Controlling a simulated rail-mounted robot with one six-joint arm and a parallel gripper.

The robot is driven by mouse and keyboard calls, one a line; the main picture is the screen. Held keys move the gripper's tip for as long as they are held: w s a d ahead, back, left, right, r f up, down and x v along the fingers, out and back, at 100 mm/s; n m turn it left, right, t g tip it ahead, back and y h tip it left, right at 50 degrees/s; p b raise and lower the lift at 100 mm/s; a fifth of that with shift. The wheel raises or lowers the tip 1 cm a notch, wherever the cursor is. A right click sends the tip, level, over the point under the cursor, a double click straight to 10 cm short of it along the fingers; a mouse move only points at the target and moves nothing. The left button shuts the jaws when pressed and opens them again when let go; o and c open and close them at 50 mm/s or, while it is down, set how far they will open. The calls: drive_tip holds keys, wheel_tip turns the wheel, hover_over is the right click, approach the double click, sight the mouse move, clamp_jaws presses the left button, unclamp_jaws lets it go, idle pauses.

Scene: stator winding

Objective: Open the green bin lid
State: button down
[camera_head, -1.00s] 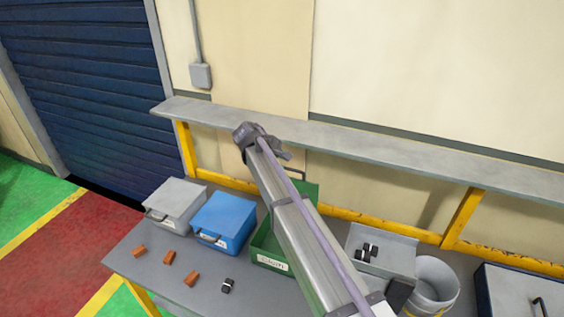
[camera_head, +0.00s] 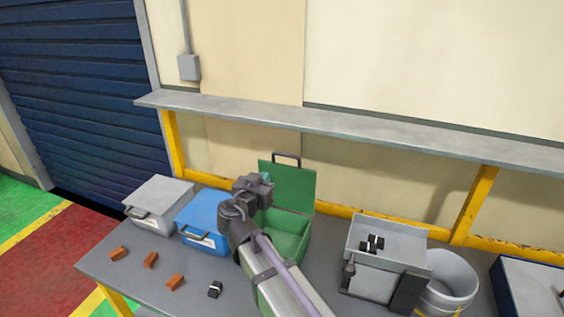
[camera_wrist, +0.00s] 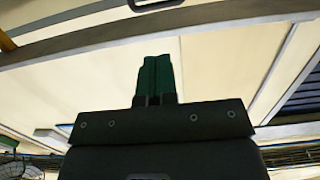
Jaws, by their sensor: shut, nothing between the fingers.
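The green bin (camera_head: 288,246) stands on the table with its lid (camera_head: 295,185) raised upright at the back. The lid's dark handle (camera_head: 287,158) is at its top edge. My gripper (camera_head: 267,178) is in front of the lid, above the bin's left side, and hides part of both. In the wrist view its two green fingers (camera_wrist: 157,76) are together with nothing between them. I cannot tell in the head view whether the gripper touches the lid.
A closed blue box (camera_head: 205,215) and a closed grey box (camera_head: 158,197) stand to the left. Several brown blocks (camera_head: 150,260) and a black part (camera_head: 215,289) lie in front. A grey container (camera_head: 375,280) and a white bucket (camera_head: 447,285) stand right. A shelf (camera_head: 330,128) runs behind.

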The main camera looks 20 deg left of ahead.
sight(285, 155)
drive_tip(key=w, duration=0.4)
drive_tip(key=w+f+b, duration=0.1)
drive_tip(key=w, duration=0.8)
drive_tip(key=shift+f, duration=0.25)
drive_tip(key=shift+w, duration=0.5)
drive_tip(key=w, duration=0.7)
drive_tip(key=shift+r, duration=0.2)
drive_tip(key=shift+s, duration=0.1)
drive_tip(key=s+r+p, duration=0.5)
drive_tip(key=s, duration=0.8)
